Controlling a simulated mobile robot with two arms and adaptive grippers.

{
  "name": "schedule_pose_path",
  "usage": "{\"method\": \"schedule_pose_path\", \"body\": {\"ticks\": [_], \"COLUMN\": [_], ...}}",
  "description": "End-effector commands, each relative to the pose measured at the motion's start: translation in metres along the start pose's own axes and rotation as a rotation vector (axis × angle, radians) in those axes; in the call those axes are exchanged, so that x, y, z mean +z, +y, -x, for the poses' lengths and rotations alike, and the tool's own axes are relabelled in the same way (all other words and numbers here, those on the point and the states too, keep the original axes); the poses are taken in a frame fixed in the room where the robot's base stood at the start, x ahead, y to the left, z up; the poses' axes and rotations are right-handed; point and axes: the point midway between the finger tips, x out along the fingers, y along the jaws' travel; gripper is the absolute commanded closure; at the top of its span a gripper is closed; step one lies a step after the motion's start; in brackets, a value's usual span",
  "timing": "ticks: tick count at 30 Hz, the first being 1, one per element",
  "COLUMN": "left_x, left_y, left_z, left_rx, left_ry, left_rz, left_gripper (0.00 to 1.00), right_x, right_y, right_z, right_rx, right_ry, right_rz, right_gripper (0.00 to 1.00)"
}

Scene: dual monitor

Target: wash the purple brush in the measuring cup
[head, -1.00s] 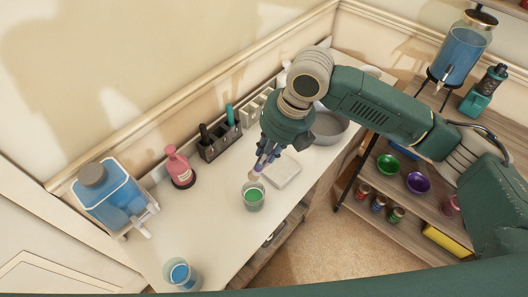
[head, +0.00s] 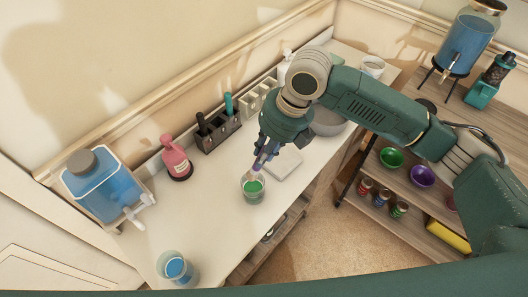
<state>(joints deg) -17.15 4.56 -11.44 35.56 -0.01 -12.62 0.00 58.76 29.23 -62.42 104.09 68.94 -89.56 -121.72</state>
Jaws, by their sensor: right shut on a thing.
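My right gripper (head: 270,147) is over the counter, pointing down, shut on the purple brush (head: 258,163). Only a short purple part of the brush shows below the fingers. Its lower end is at the opening of a clear cup with green content (head: 253,188); I cannot tell how deep it reaches. Another clear cup with blue liquid (head: 176,268) stands at the front left of the counter. I cannot tell from its look which of the two cups is the measuring cup. My left gripper is not in view.
A blue liquid dispenser (head: 106,185) and a pink bottle (head: 175,158) stand at the left. A dark holder with brushes (head: 217,133) is by the wall. A white tray (head: 284,166) lies beside the green cup. A shelf with bowls (head: 391,157) is at right.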

Motion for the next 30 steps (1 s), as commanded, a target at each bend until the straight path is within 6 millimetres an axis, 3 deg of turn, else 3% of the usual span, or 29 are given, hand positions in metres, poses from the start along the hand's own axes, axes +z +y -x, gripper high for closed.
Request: {"method": "schedule_pose_path", "body": {"ticks": [1,21,30], "left_x": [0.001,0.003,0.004], "left_y": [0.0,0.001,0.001], "left_z": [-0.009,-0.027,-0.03], "left_rx": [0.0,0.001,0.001], "left_ry": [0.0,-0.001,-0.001], "left_rz": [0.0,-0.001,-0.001], "left_gripper": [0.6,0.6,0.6], "right_x": [-0.001,-0.006,-0.007], "right_y": [-0.002,-0.016,-0.019], "right_z": [-0.008,-0.057,-0.067], "right_rx": [0.0,0.0,0.0], "right_ry": [0.0,0.0,0.0], "right_rz": [0.0,-0.001,-0.001], "right_gripper": [1.0,1.0,1.0]}}
